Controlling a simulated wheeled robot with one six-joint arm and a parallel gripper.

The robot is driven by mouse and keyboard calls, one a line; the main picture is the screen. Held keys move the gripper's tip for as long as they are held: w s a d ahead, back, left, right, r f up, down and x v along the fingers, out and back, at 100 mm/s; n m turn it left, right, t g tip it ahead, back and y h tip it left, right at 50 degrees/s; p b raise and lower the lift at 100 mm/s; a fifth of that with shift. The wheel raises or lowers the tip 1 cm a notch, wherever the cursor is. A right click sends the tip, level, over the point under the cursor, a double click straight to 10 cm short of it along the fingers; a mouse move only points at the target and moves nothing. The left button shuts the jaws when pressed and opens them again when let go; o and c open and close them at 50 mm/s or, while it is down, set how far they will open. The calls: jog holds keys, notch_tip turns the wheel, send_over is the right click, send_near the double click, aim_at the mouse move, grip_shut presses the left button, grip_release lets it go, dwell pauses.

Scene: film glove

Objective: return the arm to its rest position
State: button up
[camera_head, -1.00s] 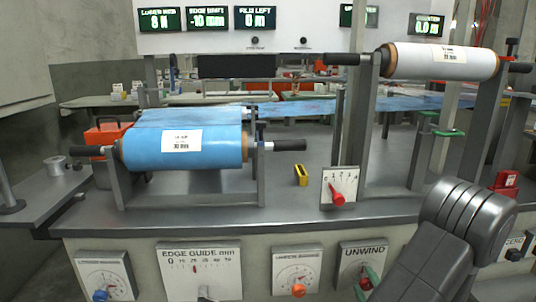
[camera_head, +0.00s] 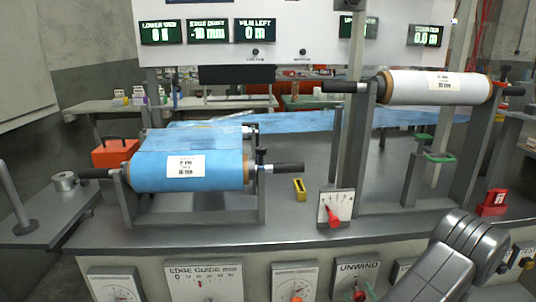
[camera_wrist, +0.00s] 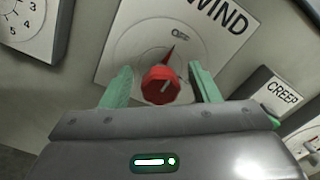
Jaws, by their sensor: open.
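My gripper (camera_wrist: 162,78) shows in the wrist view with its two green fingers spread apart. It is in front of the UNWIND dial plate (camera_wrist: 128,45). The red dial knob (camera_wrist: 162,88) appears between the fingers, with a visible gap on each side. I cannot tell how deep the fingers reach around it. In the head view my grey arm (camera_head: 445,260) is at the lower right, bent down in front of the machine's front panel. The UNWIND plate (camera_head: 358,268) also shows there at the bottom edge.
A grey machine bench (camera_head: 285,222) carries a blue film roll (camera_head: 190,166) at left and a white roll (camera_head: 438,88) at upper right. A red-levered dial (camera_head: 334,210), yellow block (camera_head: 299,189) and red block (camera_head: 492,203) sit near its front. A CREEP plate (camera_wrist: 278,92) is right of my gripper.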

jog(key=m+p, duration=0.1)
jog(key=p, duration=0.1)
jog(key=m+p, duration=0.2)
jog(key=shift+r, duration=0.25)
jog(key=shift+d+f+m+p, duration=0.1)
jog(key=shift+f+m+p, duration=0.05)
jog(key=shift+m+p, duration=1.05)
jog(key=shift+f, duration=0.1)
